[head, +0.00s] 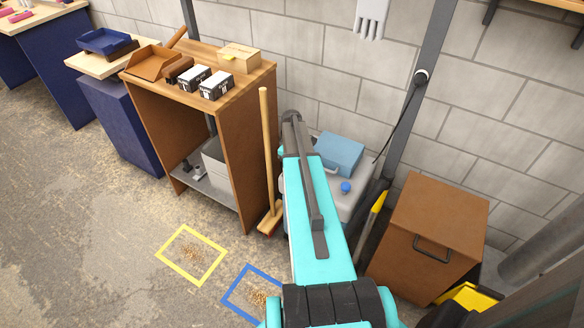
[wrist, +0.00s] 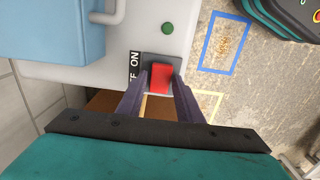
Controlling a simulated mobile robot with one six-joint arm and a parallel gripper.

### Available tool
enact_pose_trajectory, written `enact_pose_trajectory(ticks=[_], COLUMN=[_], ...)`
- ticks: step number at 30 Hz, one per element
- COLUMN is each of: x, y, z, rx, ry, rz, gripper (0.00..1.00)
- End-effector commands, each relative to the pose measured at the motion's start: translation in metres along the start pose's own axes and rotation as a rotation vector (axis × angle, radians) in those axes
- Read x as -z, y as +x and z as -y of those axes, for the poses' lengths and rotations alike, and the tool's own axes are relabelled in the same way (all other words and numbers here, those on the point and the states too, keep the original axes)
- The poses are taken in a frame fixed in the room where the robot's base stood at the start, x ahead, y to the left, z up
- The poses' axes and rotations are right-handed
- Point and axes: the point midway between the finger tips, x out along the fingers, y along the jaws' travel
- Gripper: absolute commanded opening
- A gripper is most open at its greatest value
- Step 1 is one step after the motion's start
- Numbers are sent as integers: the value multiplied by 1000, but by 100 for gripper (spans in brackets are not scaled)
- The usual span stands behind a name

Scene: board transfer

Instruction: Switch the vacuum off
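The vacuum is a light grey housing (head: 355,190) with a blue box (head: 340,153) on top, against the wall beyond my arm. In the wrist view its pale housing (wrist: 50,72) carries a red rocker switch (wrist: 160,78) in a dark frame, beside a label reading ON and a partly hidden second word. A green button or light (wrist: 167,28) sits nearby. My gripper (wrist: 161,78) is open, with its two dark fingers on either side of the switch. I cannot tell whether they touch it, or which way the rocker is tilted. My arm hides the gripper in the head view.
A broom (head: 268,165) leans left of the vacuum by a wooden workbench (head: 245,150). A brown cabinet (head: 425,235) stands to the right. A cord runs up to a wall plug (head: 421,77). Yellow (head: 170,257) and blue (head: 232,290) floor squares hold debris. Floor at left is clear.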

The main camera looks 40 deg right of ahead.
Motion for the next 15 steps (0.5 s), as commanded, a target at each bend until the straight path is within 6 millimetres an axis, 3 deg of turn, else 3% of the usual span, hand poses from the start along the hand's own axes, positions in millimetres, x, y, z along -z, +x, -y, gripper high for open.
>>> enact_pose_trajectory(ticks=[15], x=[0], y=[-4], z=[0], rx=[0], ry=[0], rz=[-2], gripper=[44])
